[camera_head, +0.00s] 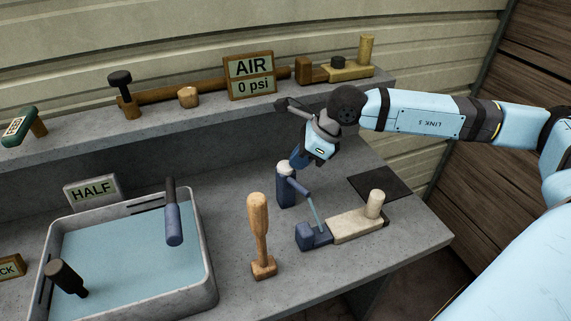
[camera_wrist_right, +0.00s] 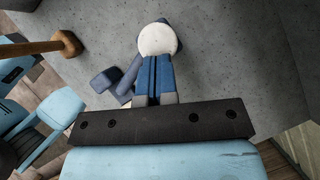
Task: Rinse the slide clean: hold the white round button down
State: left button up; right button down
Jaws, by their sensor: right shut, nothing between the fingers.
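The white round button (camera_head: 286,168) caps a short dark-blue post on the grey bench; it also shows in the right wrist view (camera_wrist_right: 157,37). My right gripper (camera_head: 296,163) is shut and empty, its blue fingertips at the button's edge in the head view. In the wrist view the closed fingers (camera_wrist_right: 157,62) reach the button; exact contact is hard to tell. A blue spout (camera_head: 299,187) slants from the post, and a thin pale-blue stream (camera_head: 316,214) falls from it toward a beige slide (camera_head: 350,228) with an upright knob and blue end block. My left gripper is out of view.
A wooden handle (camera_head: 259,235) stands left of the post. A grey basin (camera_head: 208,268) of bluish water, marked HALF, lies further left. A raised shelf behind holds a sign (camera_head: 250,76) reading AIR 0 psi. A dark mat (camera_head: 380,183) lies right.

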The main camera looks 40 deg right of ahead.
pick_arm(q)
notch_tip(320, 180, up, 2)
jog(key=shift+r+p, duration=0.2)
jog(key=shift+p, duration=1)
pick_arm(e)
notch_tip(320, 180, up, 6)
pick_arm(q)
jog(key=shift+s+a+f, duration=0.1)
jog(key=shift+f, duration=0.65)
pick_arm(e)
jog(key=v, duration=1.3)
jog(key=shift+r, duration=0.45)
